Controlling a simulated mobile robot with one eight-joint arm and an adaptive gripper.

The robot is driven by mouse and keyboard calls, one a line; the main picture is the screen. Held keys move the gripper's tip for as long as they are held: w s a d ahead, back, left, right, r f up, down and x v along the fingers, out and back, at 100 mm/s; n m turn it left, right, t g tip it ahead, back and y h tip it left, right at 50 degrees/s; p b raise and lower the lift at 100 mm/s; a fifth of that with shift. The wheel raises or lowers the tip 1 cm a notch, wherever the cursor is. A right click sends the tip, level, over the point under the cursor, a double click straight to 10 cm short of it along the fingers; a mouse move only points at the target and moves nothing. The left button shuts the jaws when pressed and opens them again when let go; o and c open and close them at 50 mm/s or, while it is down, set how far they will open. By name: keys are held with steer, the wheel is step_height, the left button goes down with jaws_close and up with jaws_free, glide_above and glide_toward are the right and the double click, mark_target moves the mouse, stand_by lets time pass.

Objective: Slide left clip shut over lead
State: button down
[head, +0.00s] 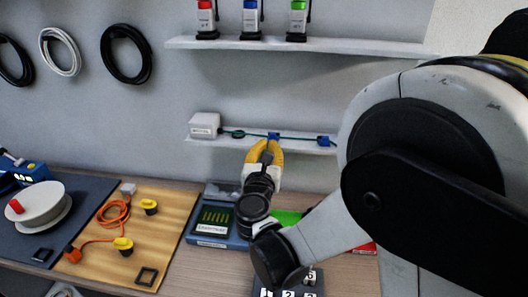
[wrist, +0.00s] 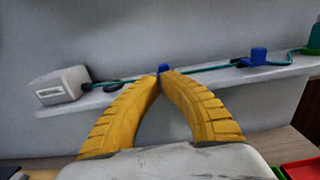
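The left clip (wrist: 163,68) is a small blue piece on the teal lead (wrist: 200,69) along the wall shelf. In the head view the left clip (head: 273,136) sits right at my fingertips. My gripper (wrist: 161,76) has its two yellow fingers brought together, with the clip's top showing at their tips; they hide its lower part. The gripper also shows in the head view (head: 267,143), reaching up to the shelf. A second blue clip (wrist: 256,57) is on the lead to the right, apart from my fingers. Whether the left clip is closed over the lead cannot be seen.
A white box (wrist: 63,86) stands at the shelf's left end, with the lead running from it. A green part (wrist: 314,38) is at the right. Below are a wooden board (head: 180,215) and a blue tray (head: 203,238). An upper shelf (head: 340,46) holds several devices.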

mark_target(269, 139)
steer(key=shift+w+d, duration=0.15)
steer(key=shift+w, duration=0.75)
steer(key=w, duration=0.3)
steer(key=shift+w+d+b, duration=0.25)
steer(key=shift+d+b, duration=0.05)
steer(key=shift+d, duration=0.05)
steer(key=shift+s, duration=0.1)
